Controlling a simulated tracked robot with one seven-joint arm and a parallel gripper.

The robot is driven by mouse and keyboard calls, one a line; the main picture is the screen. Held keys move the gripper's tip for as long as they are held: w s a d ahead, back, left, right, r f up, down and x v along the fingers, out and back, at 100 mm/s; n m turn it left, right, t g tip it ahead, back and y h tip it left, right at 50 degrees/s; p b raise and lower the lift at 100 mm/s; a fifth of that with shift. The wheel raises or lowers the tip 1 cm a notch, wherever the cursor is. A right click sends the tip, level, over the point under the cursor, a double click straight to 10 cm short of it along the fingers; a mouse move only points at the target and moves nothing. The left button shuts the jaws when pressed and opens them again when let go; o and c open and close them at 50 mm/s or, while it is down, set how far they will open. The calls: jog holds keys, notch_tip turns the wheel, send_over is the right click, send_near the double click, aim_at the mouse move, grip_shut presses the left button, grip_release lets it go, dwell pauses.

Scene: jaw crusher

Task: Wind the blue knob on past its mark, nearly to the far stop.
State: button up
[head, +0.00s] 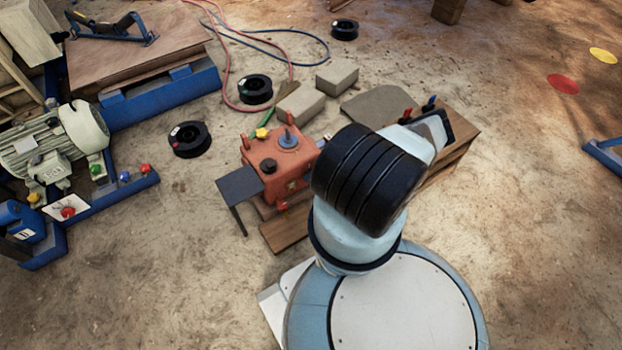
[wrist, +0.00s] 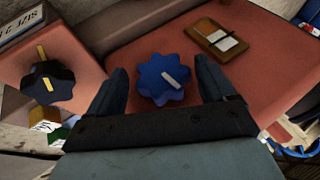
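The blue knob (wrist: 160,86) shows in the wrist view as a lobed knob with a pale pointer bar, on a flat red face. The bar slants from upper left to lower right. I cannot make out a mark or stop beside it. My gripper (wrist: 161,72) is open, with one dark finger on each side of the knob and visible space between. In the head view the red crusher housing (head: 263,150) stands left of my arm.
A black knob (wrist: 62,82) with a yellow bar is left of my gripper. A switch plate (wrist: 205,30) is above right, and a "SIZE 2" label (wrist: 15,22) upper left. In the head view, bricks (head: 337,77) and a wooden bench (head: 462,135) stand nearby.

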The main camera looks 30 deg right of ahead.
jog(key=v, duration=1.3)
jog(key=shift+s+r, duration=0.2)
jog(key=shift+r, duration=0.05)
